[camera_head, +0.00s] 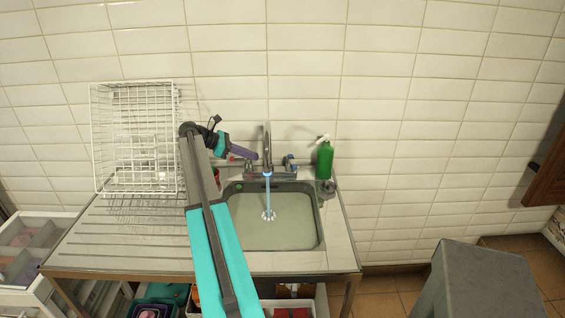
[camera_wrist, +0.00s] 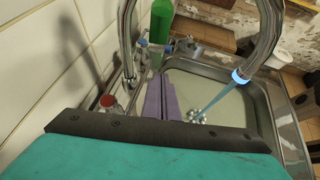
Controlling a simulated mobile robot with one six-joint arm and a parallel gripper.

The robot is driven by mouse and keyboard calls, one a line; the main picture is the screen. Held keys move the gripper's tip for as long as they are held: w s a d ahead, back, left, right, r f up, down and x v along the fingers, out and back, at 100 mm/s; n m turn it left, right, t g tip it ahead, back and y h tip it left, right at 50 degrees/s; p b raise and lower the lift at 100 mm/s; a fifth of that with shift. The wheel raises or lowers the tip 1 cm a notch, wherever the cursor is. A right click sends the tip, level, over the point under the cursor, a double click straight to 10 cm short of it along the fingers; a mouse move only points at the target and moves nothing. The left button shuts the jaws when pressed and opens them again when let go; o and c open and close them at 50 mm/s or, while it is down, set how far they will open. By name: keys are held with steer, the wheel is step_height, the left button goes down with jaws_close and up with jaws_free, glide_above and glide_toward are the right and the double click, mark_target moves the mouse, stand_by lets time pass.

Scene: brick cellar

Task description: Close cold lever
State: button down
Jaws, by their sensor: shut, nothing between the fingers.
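The tap (camera_head: 267,148) stands behind the sink, and blue water runs from its spout into the basin. The cold lever (camera_head: 289,162), marked blue, is right of the spout; in the wrist view a small blue-marked part (camera_wrist: 142,43) shows beyond my fingers. The hot lever, with a red mark (camera_wrist: 107,101), is on the near left in the wrist view. My gripper (camera_head: 254,155) has purple fingers, also seen in the wrist view (camera_wrist: 166,82). They are shut and empty, just left of the spout in the head view. Whether they touch the tap, I cannot tell.
The steel sink (camera_head: 317,232) lies below, with water in it. A green soap bottle (camera_head: 324,161) stands right of the tap. A white wire rack (camera_head: 97,150) is on the left over the drainboard (camera_head: 110,235). The tiled wall is close behind the tap.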

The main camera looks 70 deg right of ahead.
steer(key=shift+s+d, duration=0.1)
steer(key=shift+s, duration=0.05)
steer(key=p, duration=0.4)
glide_toward(292, 162)
steer(key=s+f, duration=0.1)
steer(key=s+d+f, duration=0.1)
steer(key=s+f, duration=0.1)
steer(key=shift+f, duration=0.25)
steer(key=shift+s+d+f+p, duration=0.15)
steer(key=shift+s+d+p, duration=0.25)
steer(key=shift+s, duration=0.2)
